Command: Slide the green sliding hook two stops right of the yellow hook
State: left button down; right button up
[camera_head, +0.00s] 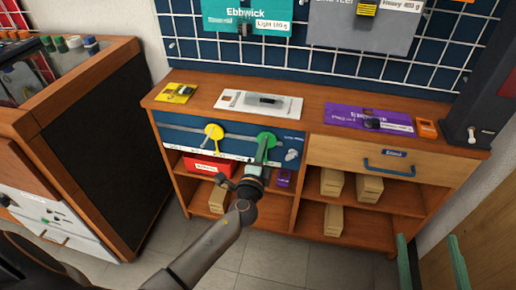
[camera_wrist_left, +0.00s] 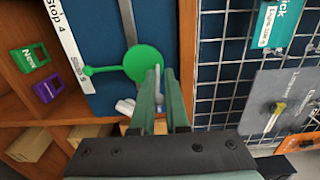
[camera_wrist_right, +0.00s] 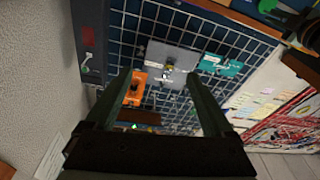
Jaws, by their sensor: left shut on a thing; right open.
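The green sliding hook (camera_head: 266,138) has a round green disc and sits on a grey rail across the blue panel (camera_head: 180,137) at the bench front. The yellow hook (camera_head: 214,131) sits on the same rail to its left. A white label strip runs below the rail. My left gripper (camera_head: 262,160) is shut on the green hook's lower part. In the left wrist view, its fingers (camera_wrist_left: 160,85) close just below the green disc (camera_wrist_left: 143,63), near labels reading Stop 4 and, apparently, Stop 5. My right gripper (camera_head: 432,250) is open and empty at the lower right.
A white hook-shaped part (camera_head: 292,154) is at the panel's right end, beside the green hook. A drawer with a blue handle (camera_head: 388,165) is further right. The floor in front is clear.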

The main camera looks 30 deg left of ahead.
pick_arm(q)
jog(key=c, duration=1.1)
grip_release()
jog(key=shift+d+f, duration=0.4)
jog(key=shift+o, duration=0.4)
jog(key=shift+a+r, duration=0.1)
pick_arm(e)
jog(key=shift+f, duration=0.1)
pick_arm(q)
jog(key=shift+r, duration=0.1)
jog(key=v, duration=1.2)
jog(key=shift+s, duration=0.3)
pick_arm(e)
notch_tip(320, 180, up, 2)
jog(key=shift+r+t+y, duration=0.1)
jog(key=shift+t+y, duration=0.2)
